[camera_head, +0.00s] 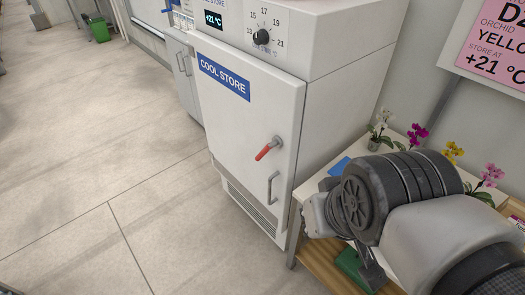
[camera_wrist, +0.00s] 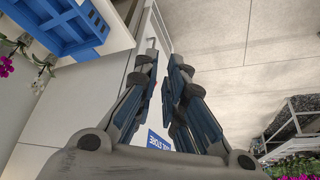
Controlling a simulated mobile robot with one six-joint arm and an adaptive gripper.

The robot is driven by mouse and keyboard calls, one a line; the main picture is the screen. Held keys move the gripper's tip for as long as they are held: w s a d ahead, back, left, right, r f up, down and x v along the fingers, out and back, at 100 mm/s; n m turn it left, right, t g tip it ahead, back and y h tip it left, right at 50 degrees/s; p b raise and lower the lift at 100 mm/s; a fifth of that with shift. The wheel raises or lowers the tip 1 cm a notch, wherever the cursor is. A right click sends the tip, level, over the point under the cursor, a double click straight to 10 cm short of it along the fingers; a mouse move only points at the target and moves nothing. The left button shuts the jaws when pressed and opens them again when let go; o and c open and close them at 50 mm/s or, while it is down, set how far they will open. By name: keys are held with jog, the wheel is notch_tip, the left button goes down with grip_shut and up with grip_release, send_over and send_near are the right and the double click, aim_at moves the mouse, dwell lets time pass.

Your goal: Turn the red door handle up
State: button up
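The red door handle (camera_head: 268,148) is on the white door (camera_head: 245,110) of the cool store cabinet, near the door's right edge. Its red grip slants down to the left from a grey pivot. In the head view my wrist is right of the cabinet, over the table, apart from the handle; my fingers are mostly hidden there. The door looks shut.
A fixed grey pull (camera_head: 273,187) is below the red handle. A dial (camera_head: 262,37) is above the door. A table (camera_head: 312,184) with several orchids (camera_head: 418,134) stands right of the cabinet. A blue crate (camera_wrist: 65,28) shows in the wrist view. The floor left is clear.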

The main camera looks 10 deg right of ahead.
jog(key=shift+o, duration=1.3)
jog(key=w+f+t+b, duration=0.1)
jog(key=w+f+t, duration=0.2)
jog(key=w, duration=1.3)
notch_tip(320, 180, down, 3)
jog(key=shift+w+a+r+m, duration=0.1)
jog(key=shift+w+a+m, duration=0.2)
jog(key=shift+w, duration=0.1)
jog(key=w+f+t, duration=0.3)
jog(key=w+f, duration=0.3)
jog(key=w, duration=0.3)
jog(key=m+t+b, duration=0.1)
jog(key=t+b, duration=0.1)
jog(key=t, duration=0.1)
send_near(263, 156)
jog(key=s+r, duration=0.2)
jog(key=f+t+p, duration=0.1)
jog(key=p, duration=0.2)
jog(key=s+f+t+p, duration=0.1)
jog(key=f+p, duration=0.1)
jog(key=p, duration=0.1)
jog(key=s+f+m+t+p, duration=0.1)
jog(key=f+p, duration=0.1)
jog(key=p, duration=0.1)
jog(key=shift+d+t+y, duration=0.15)
jog(key=shift+t+y, duration=0.15)
jog(key=shift+t, duration=0.1)
jog(key=shift+p, duration=0.6)
